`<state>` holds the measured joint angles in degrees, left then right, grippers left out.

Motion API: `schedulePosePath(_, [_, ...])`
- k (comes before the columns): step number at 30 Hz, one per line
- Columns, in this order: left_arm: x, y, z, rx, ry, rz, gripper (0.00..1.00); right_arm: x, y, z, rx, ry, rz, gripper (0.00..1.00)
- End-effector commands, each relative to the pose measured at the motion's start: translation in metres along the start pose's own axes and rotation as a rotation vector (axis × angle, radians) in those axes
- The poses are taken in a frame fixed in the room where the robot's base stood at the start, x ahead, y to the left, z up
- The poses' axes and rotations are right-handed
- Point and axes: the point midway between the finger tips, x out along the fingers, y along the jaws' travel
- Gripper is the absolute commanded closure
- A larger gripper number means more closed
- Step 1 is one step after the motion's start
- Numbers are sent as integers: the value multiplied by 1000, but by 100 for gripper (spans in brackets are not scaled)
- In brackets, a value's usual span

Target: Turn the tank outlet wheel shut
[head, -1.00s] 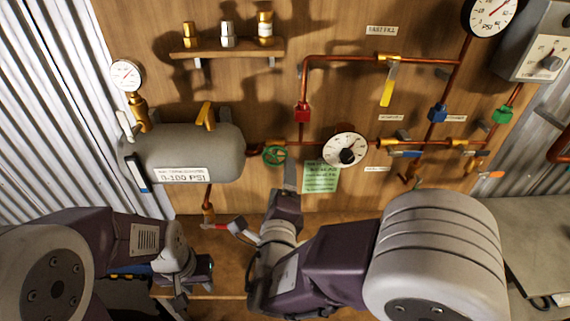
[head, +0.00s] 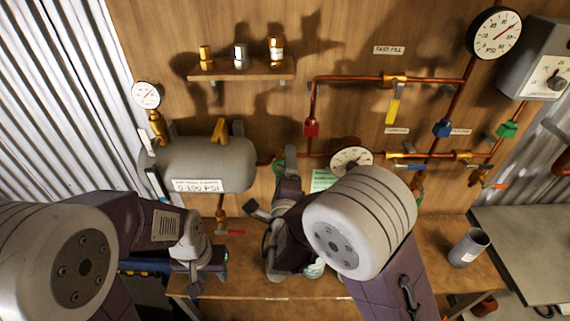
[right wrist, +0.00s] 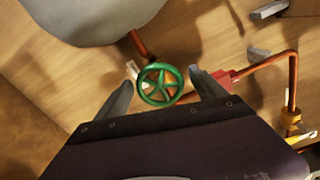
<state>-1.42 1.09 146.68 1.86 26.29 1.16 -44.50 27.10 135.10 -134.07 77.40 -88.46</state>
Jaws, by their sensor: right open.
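The green outlet wheel (head: 278,167) is on the pipe just right of the grey tank (head: 210,163), partly hidden by my right gripper in the head view. In the right wrist view the whole spoked wheel (right wrist: 148,87) shows between and beyond the two fingertips. My right gripper (head: 272,184) is open and in front of the wheel; it also shows in the right wrist view (right wrist: 161,76). I cannot tell whether a finger touches the rim. My left gripper (head: 205,272) is low at the left, below the tank, away from the wheel; its jaws are unclear.
A red-handled valve (head: 230,233) hangs below the tank. A round white dial (head: 351,158) and a green card (head: 322,180) are right of the wheel. Copper pipes with a red fitting (head: 311,128) run above. A metal cup (head: 468,247) stands on the bench at right.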

Motion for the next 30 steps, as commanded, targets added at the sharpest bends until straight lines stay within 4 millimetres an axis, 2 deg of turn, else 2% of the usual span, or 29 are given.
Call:
schedulePosePath(6, [0, 0, 0, 0, 0, 0, 64, 1, 0, 0, 0, -1, 0, 20])
schedulePosePath(8, [0, 0, 0, 0, 0, 0, 64, 1, 0, 0, 0, -1, 0, 34])
schedulePosePath(13, [0, 0, 0, 0, 0, 0, 64, 0, 0, 0, 0, 0, 0, 81])
schedulePosePath(22, [7, 0, 1, 0, 0, 0, 64, 0, 2, -1, 46, 1, -1, 81])
schedulePosePath(30, [28, -1, 3, 0, 0, 0, 64, 0, 4, -2, 222, 0, -1, 81])
